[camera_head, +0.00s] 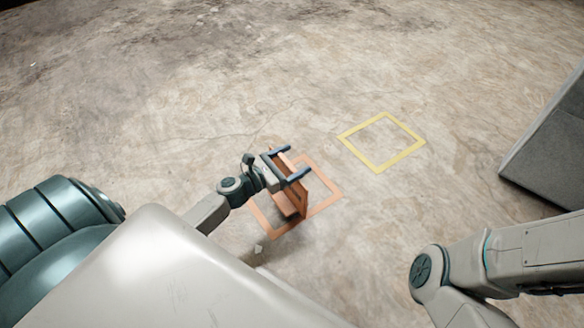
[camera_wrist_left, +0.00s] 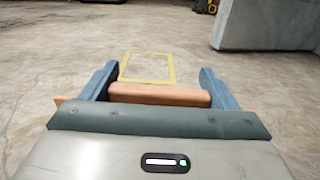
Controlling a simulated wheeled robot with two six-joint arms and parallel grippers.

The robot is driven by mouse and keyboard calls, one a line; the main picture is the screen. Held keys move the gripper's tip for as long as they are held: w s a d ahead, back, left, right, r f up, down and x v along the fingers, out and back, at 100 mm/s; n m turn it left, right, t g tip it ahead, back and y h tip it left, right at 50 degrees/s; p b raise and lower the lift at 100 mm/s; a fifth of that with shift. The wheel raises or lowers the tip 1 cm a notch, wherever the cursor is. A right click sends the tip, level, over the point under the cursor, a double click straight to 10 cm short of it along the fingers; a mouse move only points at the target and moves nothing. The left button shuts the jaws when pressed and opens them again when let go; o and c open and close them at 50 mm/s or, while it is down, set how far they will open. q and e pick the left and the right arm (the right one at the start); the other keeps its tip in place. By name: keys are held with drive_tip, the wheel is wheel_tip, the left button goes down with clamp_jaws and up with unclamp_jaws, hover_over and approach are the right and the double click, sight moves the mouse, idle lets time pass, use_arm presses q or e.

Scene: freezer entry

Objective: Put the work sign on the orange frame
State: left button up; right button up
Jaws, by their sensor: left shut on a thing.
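The work sign (camera_head: 296,199) is an orange-brown folding board, seen upright at the orange frame. My left gripper (camera_head: 290,163) is shut on its top edge, and in the left wrist view the sign's top bar (camera_wrist_left: 160,95) lies between the two blue fingers of the gripper (camera_wrist_left: 158,88). The orange frame (camera_head: 328,203) is a square outline on the floor. The sign stands over its middle and hides part of it; I cannot tell whether the sign's feet touch the floor. My right arm shows at the lower right, but its gripper is out of view.
A yellow frame (camera_head: 348,137) is marked on the floor to the upper right and is empty; it also shows in the left wrist view (camera_wrist_left: 124,68). A grey block (camera_head: 545,150) stands at the right edge. The floor around is clear.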

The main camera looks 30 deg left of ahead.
sight(285, 170)
use_arm(q)
drive_tip(key=f+b, duration=0.3)
drive_tip(key=shift+w+a+f, duration=0.25)
drive_tip(key=shift+w+f, duration=0.15)
drive_tip(key=shift+r, duration=0.15)
drive_tip(key=o, duration=1)
drive_tip(key=shift+f, duration=0.25)
drive_tip(key=o, duration=0.4)
drive_tip(key=shift+r, duration=0.1)
